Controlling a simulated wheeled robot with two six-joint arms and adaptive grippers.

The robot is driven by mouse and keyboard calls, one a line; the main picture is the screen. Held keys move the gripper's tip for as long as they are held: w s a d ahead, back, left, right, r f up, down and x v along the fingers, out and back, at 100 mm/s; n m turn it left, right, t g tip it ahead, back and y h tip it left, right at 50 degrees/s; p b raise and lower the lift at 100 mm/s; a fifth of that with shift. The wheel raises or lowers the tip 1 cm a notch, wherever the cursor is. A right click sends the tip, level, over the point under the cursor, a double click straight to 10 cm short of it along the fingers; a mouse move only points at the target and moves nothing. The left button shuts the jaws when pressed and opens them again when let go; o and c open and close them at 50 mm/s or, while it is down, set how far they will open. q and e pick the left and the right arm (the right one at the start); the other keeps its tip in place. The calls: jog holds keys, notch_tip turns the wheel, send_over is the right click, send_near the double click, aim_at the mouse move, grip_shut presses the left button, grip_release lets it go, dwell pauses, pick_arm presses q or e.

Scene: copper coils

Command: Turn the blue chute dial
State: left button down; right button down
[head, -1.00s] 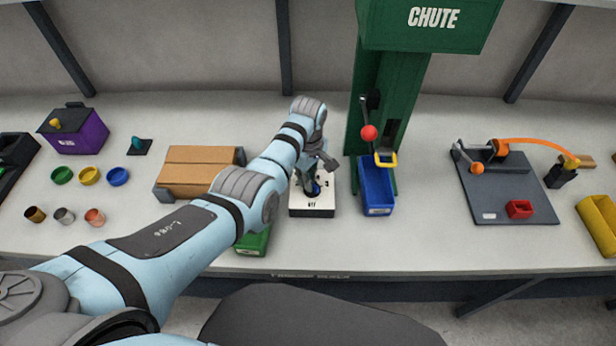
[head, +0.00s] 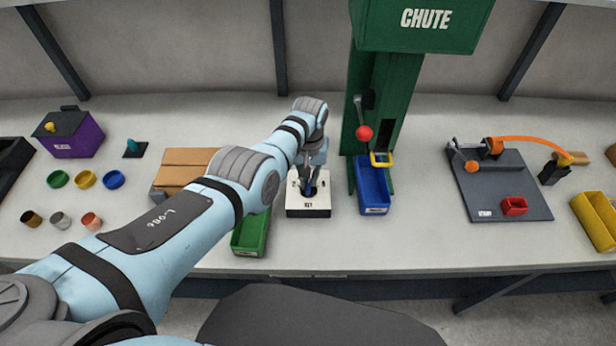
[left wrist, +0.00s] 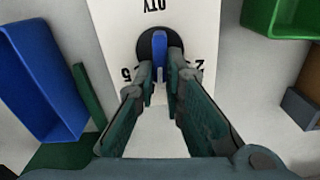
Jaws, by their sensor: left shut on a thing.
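The blue dial (left wrist: 160,64) is a narrow upright grip on a round dark base, set in a white panel (left wrist: 118,28) marked "QTY" with numbers beside the dial. In the head view the white dial box (head: 309,208) stands on the bench left of the green chute (head: 372,110). My left gripper (left wrist: 160,78) is shut on the dial's blue grip, one finger on each side. In the head view the left gripper (head: 309,180) comes down on the box from above and partly hides the dial. My right gripper is in neither view.
A blue bin (head: 373,190) stands close to the right of the dial box, under the chute. A lever with a red knob (head: 364,133) is on the chute. A green bin (head: 251,234) and a cardboard box (head: 182,168) lie to the left.

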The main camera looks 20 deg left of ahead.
pick_arm(q)
jog(key=m, duration=0.5)
jog(key=shift+s+d+f+m, duration=0.1)
jog(key=shift+s+d+m, duration=0.05)
jog(key=shift+d+m, duration=0.2)
jog(key=m, duration=0.3)
jog(key=m+p, duration=0.1)
jog(key=m, duration=0.1)
jog(key=shift+s+d, duration=0.15)
jog(key=shift+d, duration=0.15)
jog(key=c, duration=1.7)
grip_release()
